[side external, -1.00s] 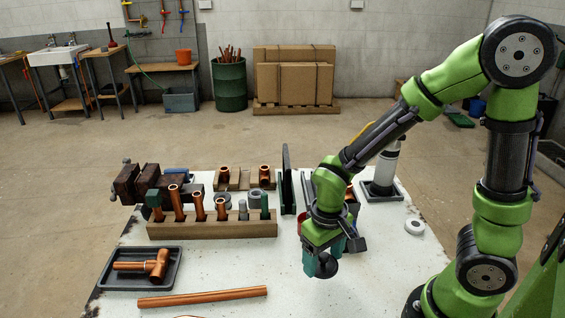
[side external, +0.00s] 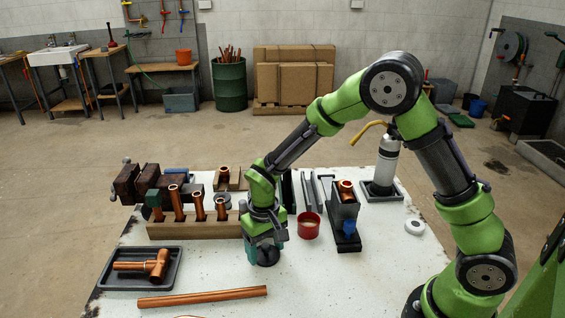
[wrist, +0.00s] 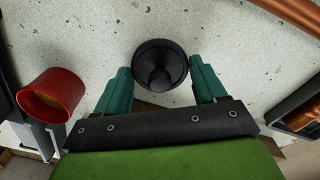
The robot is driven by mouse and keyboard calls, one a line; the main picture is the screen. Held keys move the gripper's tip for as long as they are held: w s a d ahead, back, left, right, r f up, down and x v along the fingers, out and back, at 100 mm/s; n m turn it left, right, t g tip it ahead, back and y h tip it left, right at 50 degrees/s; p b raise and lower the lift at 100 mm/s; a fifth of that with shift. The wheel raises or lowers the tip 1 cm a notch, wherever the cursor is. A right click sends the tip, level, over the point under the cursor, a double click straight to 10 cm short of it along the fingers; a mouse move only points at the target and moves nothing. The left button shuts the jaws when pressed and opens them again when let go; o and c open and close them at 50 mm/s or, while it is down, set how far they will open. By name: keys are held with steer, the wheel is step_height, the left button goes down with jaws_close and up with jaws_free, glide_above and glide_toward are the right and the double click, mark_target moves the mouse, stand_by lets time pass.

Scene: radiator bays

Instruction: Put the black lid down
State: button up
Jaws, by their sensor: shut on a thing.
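The black lid (wrist: 160,58) is round with a knob in its middle. My gripper (side external: 266,254) is shut on it, with a teal finger on each side of the knob end in the wrist view. In the side view the lid (side external: 266,258) shows as a dark disc under the fingers, low over the white tabletop (side external: 330,280). I cannot tell whether it touches the table. A red cup (side external: 308,226) with an open top stands to the right of my gripper; it also shows at the left of the wrist view (wrist: 52,95).
A wooden rack (side external: 185,229) with copper pipes stands just left of my gripper. A black tray (side external: 150,268) with copper fittings and a long copper pipe (side external: 203,297) lie at the front left. The front right tabletop is clear.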

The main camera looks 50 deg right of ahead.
mark_target(265, 245)
steer(key=shift+f, duration=0.2)
steer(key=o, duration=1)
step_height(265, 245, up, 12)
steer(key=s+d+r+t, duration=0.1)
steer(key=s+r+t, duration=0.1)
steer(key=s+r, duration=0.2)
steer(key=s+d+r+m+t+y, duration=0.1)
steer(key=s+d+r+t, duration=0.1)
steer(key=s+r, duration=0.2)
steer(key=s+d+r+t+y, duration=0.1)
steer(key=s+d+r+t, duration=0.1)
steer(key=s, duration=0.6)
steer(key=shift+s+d+r+m+t, duration=0.2)
steer(key=shift+r+t, duration=0.1)
steer(key=shift+r, duration=0.25)
steer(key=shift+s+d+r+m+t, duration=0.1)
steer(key=shift+r+m+t, duration=0.15)
steer(key=shift+r, duration=0.25)
